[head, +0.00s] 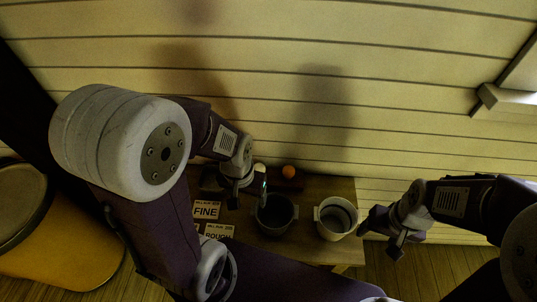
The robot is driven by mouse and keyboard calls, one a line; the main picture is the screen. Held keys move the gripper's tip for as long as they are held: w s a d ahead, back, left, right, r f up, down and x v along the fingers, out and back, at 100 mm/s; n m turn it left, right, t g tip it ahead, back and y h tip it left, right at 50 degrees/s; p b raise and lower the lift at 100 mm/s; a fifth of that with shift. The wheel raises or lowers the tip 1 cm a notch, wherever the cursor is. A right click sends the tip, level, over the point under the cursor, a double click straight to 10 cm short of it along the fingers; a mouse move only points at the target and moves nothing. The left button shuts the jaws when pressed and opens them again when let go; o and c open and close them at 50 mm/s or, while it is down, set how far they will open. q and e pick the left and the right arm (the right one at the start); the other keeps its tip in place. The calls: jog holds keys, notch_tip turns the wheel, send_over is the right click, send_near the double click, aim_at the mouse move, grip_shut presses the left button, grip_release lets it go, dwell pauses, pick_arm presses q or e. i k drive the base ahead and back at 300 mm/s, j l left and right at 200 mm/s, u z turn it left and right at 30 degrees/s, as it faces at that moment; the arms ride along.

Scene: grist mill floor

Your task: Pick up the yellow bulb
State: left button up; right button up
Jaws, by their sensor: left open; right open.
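My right gripper (379,238) is open and empty, just off the table's right edge, beside the white bucket.
A dark bucket (258,222) and a white bucket (318,220) stand on the table (345,187). Cards reading FINE (206,210) and ROUGH (219,230) lie at its left. A plank wall (330,110) rises behind. A yellow drum-like container (70,255) stands at the lower left.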

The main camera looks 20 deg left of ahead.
aim_at(288, 171)
jog(key=u, duration=0.4)
jog(key=z, duration=0.55)
jog(key=k+z, duration=0.15)
jog(key=z, duration=0.95)
jog(key=k+z, duration=0.15)
jog(key=z, duration=0.45)
jog(key=l+z, duration=0.15)
jog(key=z, duration=0.4)
jog(key=l+z, duration=0.1)
jog(key=z, duration=0.45)
jog(key=k+l+z, duration=0.1)
jog(key=z, duration=0.45)
jog(key=l+z, duration=0.1)
jog(key=z, duration=0.45)
jog(key=u, duration=4.25)
